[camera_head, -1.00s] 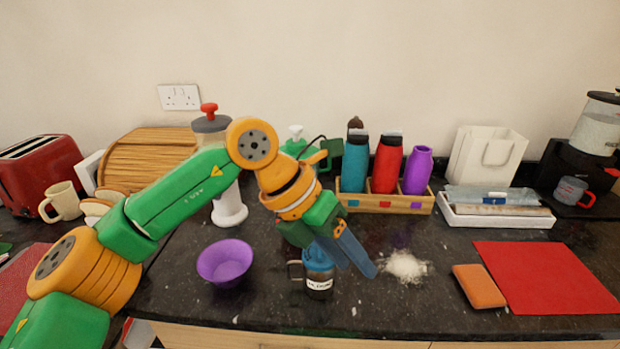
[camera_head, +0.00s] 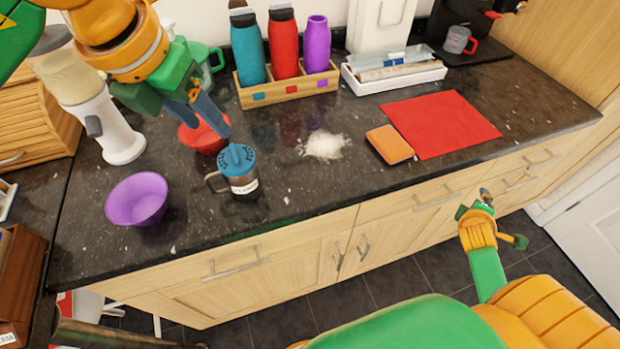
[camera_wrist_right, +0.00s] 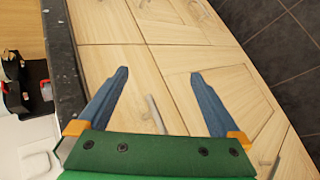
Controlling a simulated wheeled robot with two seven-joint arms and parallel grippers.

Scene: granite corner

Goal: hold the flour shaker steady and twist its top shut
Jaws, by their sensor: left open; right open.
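The flour shaker (camera_head: 241,186) stands upright on the dark counter near its front edge. It has a dark body with a pale label, a handle on its left and a blue perforated top (camera_head: 237,158). The top sits on the body; I cannot tell how tightly. My left gripper (camera_head: 210,122) is open, above and just left of the shaker, its blue fingers pointing down; no grip on the shaker shows. My right gripper (camera_head: 487,208) is low in front of the cabinets, far right of the shaker. In the right wrist view its fingers (camera_wrist_right: 160,85) are apart and empty.
A purple bowl (camera_head: 137,199) is left of the shaker, and a red bowl (camera_head: 203,136) is behind it. Spilled flour (camera_head: 325,145), an orange sponge (camera_head: 390,145) and a red mat (camera_head: 441,124) lie to the right. A bottle rack (camera_head: 288,88) stands behind.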

